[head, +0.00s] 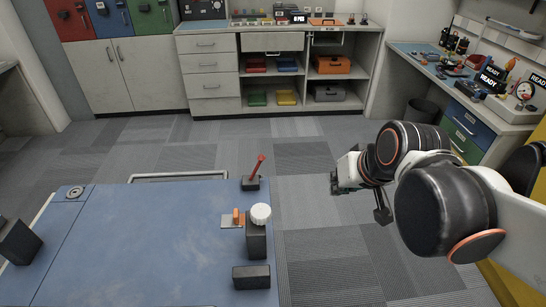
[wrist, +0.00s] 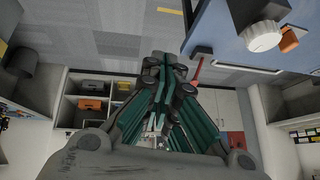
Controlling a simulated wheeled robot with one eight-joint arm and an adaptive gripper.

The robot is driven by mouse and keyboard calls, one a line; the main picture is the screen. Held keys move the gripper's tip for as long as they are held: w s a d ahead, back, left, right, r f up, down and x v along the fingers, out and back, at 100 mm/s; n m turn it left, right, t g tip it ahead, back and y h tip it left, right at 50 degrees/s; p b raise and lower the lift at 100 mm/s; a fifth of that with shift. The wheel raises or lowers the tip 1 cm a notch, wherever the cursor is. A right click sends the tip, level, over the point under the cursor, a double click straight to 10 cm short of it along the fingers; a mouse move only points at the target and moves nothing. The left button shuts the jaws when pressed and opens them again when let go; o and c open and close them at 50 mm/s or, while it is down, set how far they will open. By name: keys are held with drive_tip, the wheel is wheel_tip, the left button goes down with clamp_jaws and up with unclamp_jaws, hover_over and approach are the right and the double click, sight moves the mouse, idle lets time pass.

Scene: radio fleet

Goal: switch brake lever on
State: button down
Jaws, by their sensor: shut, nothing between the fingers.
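The brake lever is a red stick (head: 257,166) on a small dark base (head: 250,184), at the far right corner of a blue-topped cart (head: 150,235). It leans, with its tip up and to the right. My gripper (head: 336,184) is right of the lever in the head view, beyond the cart's right edge and apart from it. In the wrist view my gripper (wrist: 165,62) is shut and empty, and the red lever (wrist: 199,66) shows just right of the fingertips. Depth between them is hard to tell.
On the cart, a white round knob (head: 261,214) on a dark post, an orange piece (head: 237,217) and a dark block (head: 251,277) stand near the right edge. A shelf unit (head: 280,65) stands at the back, and a workbench (head: 470,95) at the right. The carpet between is clear.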

drive_tip(key=w+a+f+y+p, duration=0.1)
drive_tip(key=w+a+f+p, duration=0.1)
drive_tip(key=w, duration=0.6)
drive_tip(key=w+a+f+y+p, duration=0.2)
drive_tip(key=w+f+p, duration=0.1)
drive_tip(key=w, duration=0.5)
drive_tip(key=shift+w+a+f+y, duration=0.15)
drive_tip(key=shift+a+f+y, duration=0.15)
drive_tip(key=shift+a, duration=0.1)
drive_tip(key=b, duration=0.4)
approach(257, 168)
drive_tip(key=shift+w+f, duration=1.4)
drive_tip(key=shift+w, duration=0.05)
drive_tip(key=shift+d, duration=0.5)
drive_tip(key=shift+a+r+g, duration=0.1)
drive_tip(key=shift+g, duration=0.2)
drive_tip(key=shift+a+r+h, duration=0.15)
drive_tip(key=shift+a+h, duration=0.15)
drive_tip(key=shift+h, duration=0.1)
